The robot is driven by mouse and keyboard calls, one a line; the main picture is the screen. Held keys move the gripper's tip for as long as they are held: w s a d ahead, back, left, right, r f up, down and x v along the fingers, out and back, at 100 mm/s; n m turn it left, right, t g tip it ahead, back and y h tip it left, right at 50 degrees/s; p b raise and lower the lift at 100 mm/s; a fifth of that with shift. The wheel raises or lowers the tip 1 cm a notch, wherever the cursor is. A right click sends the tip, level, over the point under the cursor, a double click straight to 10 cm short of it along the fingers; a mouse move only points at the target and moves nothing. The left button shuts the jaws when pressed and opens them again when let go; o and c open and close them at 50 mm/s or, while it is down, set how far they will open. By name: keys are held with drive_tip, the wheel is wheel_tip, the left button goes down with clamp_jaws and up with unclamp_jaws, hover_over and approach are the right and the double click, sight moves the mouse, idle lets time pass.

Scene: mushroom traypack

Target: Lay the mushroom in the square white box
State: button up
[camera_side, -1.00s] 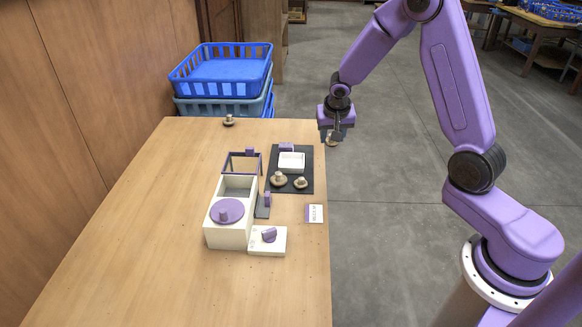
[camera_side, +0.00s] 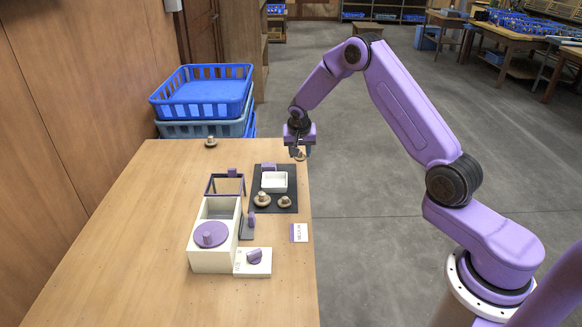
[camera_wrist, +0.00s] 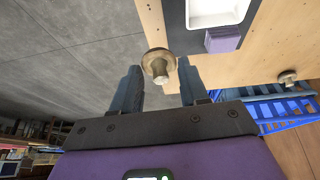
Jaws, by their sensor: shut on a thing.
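My gripper (camera_side: 300,150) is shut on a tan mushroom (camera_side: 300,157), above the far right edge of the table. In the wrist view the mushroom (camera_wrist: 159,66) sits between the fingertips (camera_wrist: 159,80), its pale stem towards the camera. The square white box (camera_side: 274,188) stands on the dark mat (camera_side: 291,209), to the left of and nearer the camera than the gripper in the side view. It looks empty. In the wrist view the box (camera_wrist: 216,20) is partly cut off at the top, apart from the mushroom.
A purple block (camera_side: 268,167) stands behind the box. Two mushrooms (camera_side: 262,200) (camera_side: 284,202) lie on the mat before it; another (camera_side: 210,142) lies far left. A purple frame (camera_side: 225,177), large white container (camera_side: 212,261) and white block (camera_side: 253,269) stand nearby. Blue baskets (camera_side: 203,112) are behind.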

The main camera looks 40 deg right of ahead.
drive_tip(key=w+f, duration=0.1)
drive_tip(key=f, duration=0.1)
drive_tip(key=w+f, duration=0.2)
drive_tip(key=w+d+f, duration=0.1)
drive_tip(key=w+f, duration=0.1)
drive_tip(key=shift+f, duration=1.5)
drive_tip(key=shift+s, duration=0.1)
drive_tip(key=o, duration=0.8)
drive_tip(key=shift+f, duration=0.1)
drive_tip(key=shift+c, duration=0.2)
